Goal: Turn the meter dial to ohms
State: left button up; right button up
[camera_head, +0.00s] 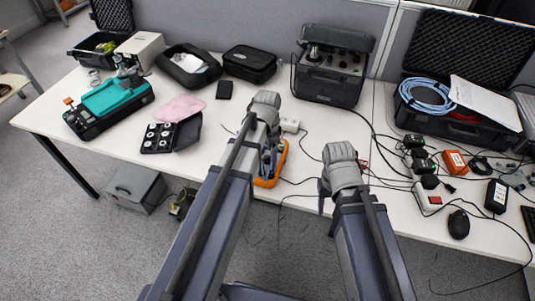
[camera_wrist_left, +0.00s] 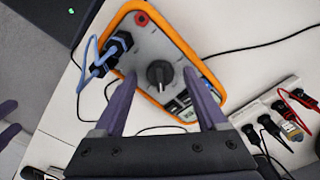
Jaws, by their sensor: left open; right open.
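The meter (camera_head: 266,182) is an orange-edged case with a grey face on the table, partly hidden behind my left arm in the head view. In the left wrist view the meter (camera_wrist_left: 143,92) shows a black dial (camera_wrist_left: 160,74) on its face. My left gripper (camera_wrist_left: 160,78) is open, its two purple fingers on either side of the dial, with visible gaps to it. I cannot tell its height above the face. In the head view the left gripper (camera_head: 268,150) is over the meter. My right gripper (camera_head: 325,192) is open and empty near the table's front edge, right of the meter.
A dark plug with a blue cable (camera_wrist_left: 112,50) sits on the meter's left side. A white power strip (camera_wrist_left: 270,122) with plugs lies to the right. A black instrument case (camera_head: 330,75) stands behind. Cables cross the table around the meter. A black mouse (camera_head: 459,224) is at right.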

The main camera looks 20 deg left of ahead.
aim_at(268, 157)
pick_arm(q)
jog(key=shift+r, duration=0.1)
notch_tip(268, 157, up, 8)
jog(key=p, duration=0.8)
jog(key=shift+f, duration=0.2)
jog(key=shift+s, duration=0.1)
jog(key=s+d+n+y, duration=0.1)
jog(key=s+d+n, duration=0.3)
jog(key=s+d, duration=0.6)
jog(key=s, duration=0.4)
jog(key=shift+d+n, duration=0.3)
jog(key=shift+n, duration=0.1)
